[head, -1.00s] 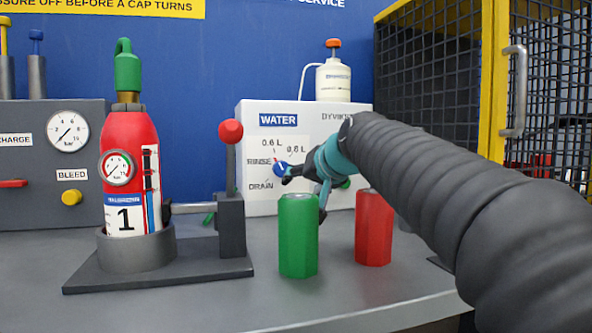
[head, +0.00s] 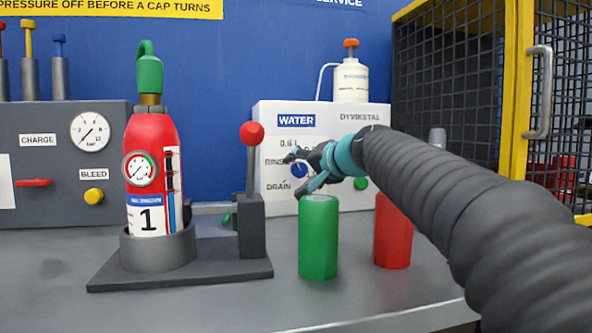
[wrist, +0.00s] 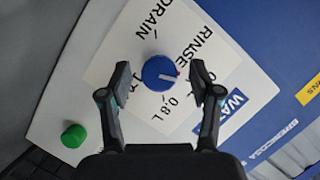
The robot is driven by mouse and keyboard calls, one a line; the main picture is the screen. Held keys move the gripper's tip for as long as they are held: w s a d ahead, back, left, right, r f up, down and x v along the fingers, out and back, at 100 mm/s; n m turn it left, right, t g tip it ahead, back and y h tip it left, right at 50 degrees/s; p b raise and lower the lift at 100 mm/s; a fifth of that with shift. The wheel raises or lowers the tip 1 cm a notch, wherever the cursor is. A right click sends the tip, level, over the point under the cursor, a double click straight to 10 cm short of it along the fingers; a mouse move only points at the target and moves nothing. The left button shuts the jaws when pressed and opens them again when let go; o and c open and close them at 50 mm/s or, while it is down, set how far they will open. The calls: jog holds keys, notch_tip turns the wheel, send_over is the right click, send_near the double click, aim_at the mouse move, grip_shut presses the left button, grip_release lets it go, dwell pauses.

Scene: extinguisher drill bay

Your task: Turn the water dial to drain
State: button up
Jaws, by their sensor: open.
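The blue water dial (wrist: 160,73) sits on the white WATER panel, and it also shows in the head view (head: 299,170). Its pale and red mark points right in the wrist view, between the RINSE and 0.8 L labels. DRAIN (wrist: 158,20) is printed above the dial there. My gripper (head: 301,172) is open at the panel. In the wrist view its two fingers stand on either side of the dial, with gaps and no clear contact. The right finger covers part of the lettering. How far the fingertips are from the panel is hard to tell.
A green button (wrist: 74,136) is on the same panel. A green can (head: 318,240) and a red can (head: 392,235) stand on the bench below my arm. A red extinguisher (head: 152,175) in a stand with a red-knobbed lever (head: 252,133) is left. A yellow-framed cage (head: 450,95) is right.

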jog(key=shift+w+a+f, duration=0.15)
jog(key=shift+w+a, duration=0.2)
jog(key=shift+w, duration=0.2)
